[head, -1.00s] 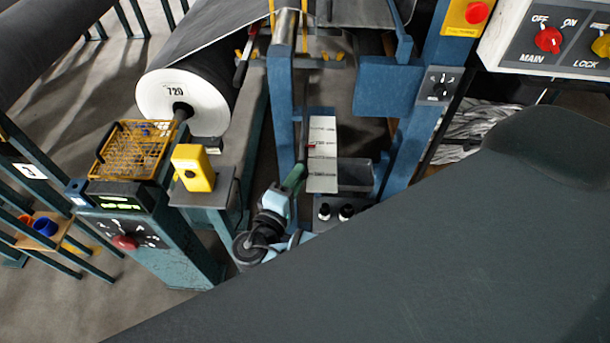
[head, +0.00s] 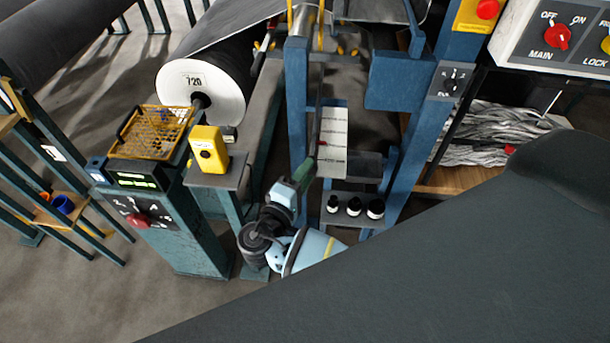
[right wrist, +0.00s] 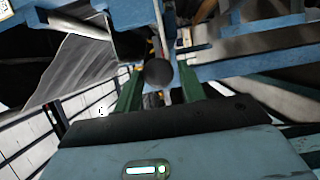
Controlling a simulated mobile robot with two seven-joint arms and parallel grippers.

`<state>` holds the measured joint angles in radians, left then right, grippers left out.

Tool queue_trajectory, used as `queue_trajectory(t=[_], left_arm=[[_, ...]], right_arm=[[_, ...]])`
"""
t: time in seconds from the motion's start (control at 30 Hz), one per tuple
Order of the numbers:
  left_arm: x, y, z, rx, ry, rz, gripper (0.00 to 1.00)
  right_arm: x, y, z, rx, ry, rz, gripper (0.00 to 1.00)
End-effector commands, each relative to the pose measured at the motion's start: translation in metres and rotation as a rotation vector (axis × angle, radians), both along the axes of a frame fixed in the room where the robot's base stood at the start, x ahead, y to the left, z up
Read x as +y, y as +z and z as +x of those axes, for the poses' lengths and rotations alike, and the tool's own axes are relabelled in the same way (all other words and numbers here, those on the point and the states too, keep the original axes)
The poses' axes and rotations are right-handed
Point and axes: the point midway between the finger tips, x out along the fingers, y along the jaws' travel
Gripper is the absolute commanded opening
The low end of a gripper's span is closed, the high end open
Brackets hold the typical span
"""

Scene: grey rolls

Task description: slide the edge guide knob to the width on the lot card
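The edge guide shows in the head view as a pale plate with marks (head: 333,140) on the blue frame. Its marks are too small to read. My right gripper (head: 304,170), with green fingers, is at the plate's lower left edge. In the right wrist view, a dark round knob (right wrist: 158,73) sits between the fingertips of the open right gripper (right wrist: 160,85), with a small gap on each side. In the head view the knob is hidden or too small to make out. A white roll end bears a label reading 720 (head: 194,82). My left gripper is out of view.
Blue frame posts (head: 298,90) stand close beside my right gripper. A small shelf with black-and-white bottles (head: 354,208) is just below. A yellow box (head: 208,148) and an orange wire basket (head: 157,132) stand to the left. A large dark shape covers the lower right.

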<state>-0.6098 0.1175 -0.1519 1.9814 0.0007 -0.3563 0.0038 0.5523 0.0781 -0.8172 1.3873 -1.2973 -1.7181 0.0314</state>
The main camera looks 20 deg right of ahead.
Motion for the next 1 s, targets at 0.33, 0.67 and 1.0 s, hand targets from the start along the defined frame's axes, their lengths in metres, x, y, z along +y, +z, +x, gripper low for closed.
queue_trajectory(t=[0.33,0.67,1.0], left_arm=[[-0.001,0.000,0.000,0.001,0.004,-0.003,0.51],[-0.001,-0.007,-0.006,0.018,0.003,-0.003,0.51],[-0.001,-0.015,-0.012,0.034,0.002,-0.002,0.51]], right_arm=[[0.000,0.001,0.000,-0.003,-0.001,-0.001,0.55],[0.029,-0.002,-0.021,0.000,0.002,0.002,0.55],[0.061,0.000,-0.044,-0.001,0.000,0.000,0.55]])
